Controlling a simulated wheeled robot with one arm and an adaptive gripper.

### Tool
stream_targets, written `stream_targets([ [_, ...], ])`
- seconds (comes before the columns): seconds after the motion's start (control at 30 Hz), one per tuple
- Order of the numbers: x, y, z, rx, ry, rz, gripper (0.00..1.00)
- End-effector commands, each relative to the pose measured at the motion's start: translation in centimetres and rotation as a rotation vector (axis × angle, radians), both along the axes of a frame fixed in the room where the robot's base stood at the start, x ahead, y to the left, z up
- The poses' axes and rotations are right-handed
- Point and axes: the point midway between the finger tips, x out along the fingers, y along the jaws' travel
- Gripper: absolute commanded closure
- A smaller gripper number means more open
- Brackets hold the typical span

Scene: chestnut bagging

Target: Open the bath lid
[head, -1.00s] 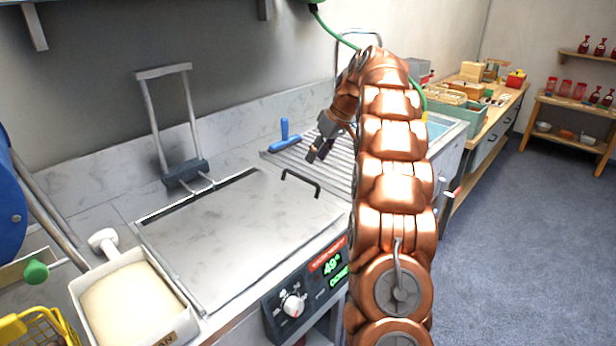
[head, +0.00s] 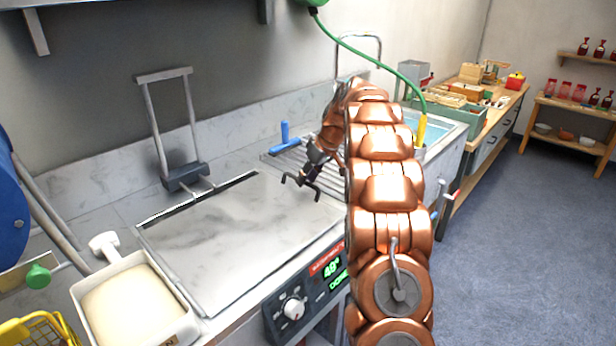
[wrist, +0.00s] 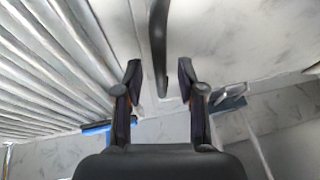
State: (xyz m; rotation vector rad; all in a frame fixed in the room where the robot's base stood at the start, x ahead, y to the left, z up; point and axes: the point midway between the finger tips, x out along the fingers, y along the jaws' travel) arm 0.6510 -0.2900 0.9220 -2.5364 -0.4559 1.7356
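The bath lid (head: 235,235) is a flat grey metal plate lying shut on the bath in the head view. Its black bar handle (head: 301,186) stands on the lid's right side. My gripper (head: 312,181) is at this handle in the head view. In the wrist view my gripper (wrist: 158,82) is open, its two dark fingers apart. The handle (wrist: 159,40) shows between and just beyond the fingertips there, with clear space on both sides. I cannot see any contact with it.
A control panel (head: 305,295) is on the bath's front. A white tub (head: 190,325) stands at the left. A green hose (head: 385,68) hangs above my arm.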

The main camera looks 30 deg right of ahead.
Motion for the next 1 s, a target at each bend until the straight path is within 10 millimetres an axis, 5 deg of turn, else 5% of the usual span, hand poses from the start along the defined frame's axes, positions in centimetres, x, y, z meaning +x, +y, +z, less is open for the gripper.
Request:
stream_targets([
  [0.13, 0.00, -0.02, 0.03, 0.000, 0.000, 0.000, 0.61],
  [0.5, -0.01, 0.00, 0.05, 0.000, 0.000, 0.000, 0.99],
  [1.0, 0.00, -0.01, 0.06, 0.000, 0.000, 0.001, 1.00],
])
